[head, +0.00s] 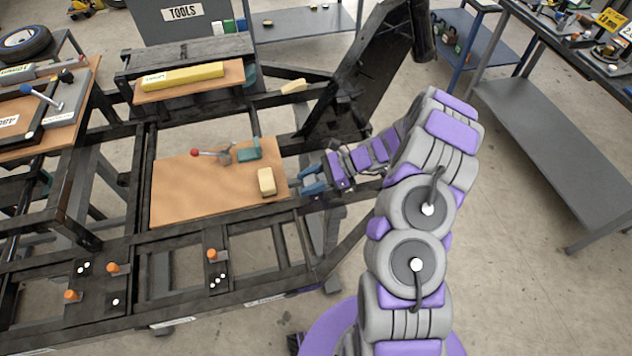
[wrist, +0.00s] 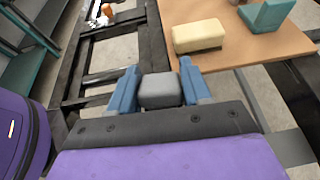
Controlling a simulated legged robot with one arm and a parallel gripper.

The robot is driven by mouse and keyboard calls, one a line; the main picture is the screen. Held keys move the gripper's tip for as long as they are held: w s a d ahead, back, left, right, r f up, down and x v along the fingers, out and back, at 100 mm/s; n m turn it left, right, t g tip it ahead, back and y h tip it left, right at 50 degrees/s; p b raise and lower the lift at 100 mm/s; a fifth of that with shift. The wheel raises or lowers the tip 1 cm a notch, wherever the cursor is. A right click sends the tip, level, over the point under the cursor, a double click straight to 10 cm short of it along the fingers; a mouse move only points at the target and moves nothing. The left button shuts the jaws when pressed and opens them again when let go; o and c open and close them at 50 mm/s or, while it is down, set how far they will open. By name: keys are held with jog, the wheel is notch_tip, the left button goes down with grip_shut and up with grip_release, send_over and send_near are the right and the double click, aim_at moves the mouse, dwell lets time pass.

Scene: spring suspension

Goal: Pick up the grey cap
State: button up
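The grey cap (wrist: 159,90) is a small block with rounded edges, seen in the wrist view between the two blue fingers of my gripper (wrist: 158,82). The fingers lie against its left and right sides with no clear gap. In the head view my gripper (head: 313,180) is at the right edge of the wooden board (head: 190,195). The cap cannot be made out there. What lies under the cap is hidden.
A cream block (head: 266,181) lies on the board just left of my gripper. A teal bracket (head: 249,150) and a red-tipped lever (head: 205,153) are behind it. Black frame beams (head: 240,230) surround the board. A grey bench (head: 560,140) stands at right.

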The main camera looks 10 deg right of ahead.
jog(key=shift+a, duration=0.5)
jog(key=c, duration=0.3)
jog(key=shift+d, duration=0.2)
jog(key=c, duration=0.3)
jog(key=shift+d+r, duration=0.1)
jog(key=shift+d, duration=0.15)
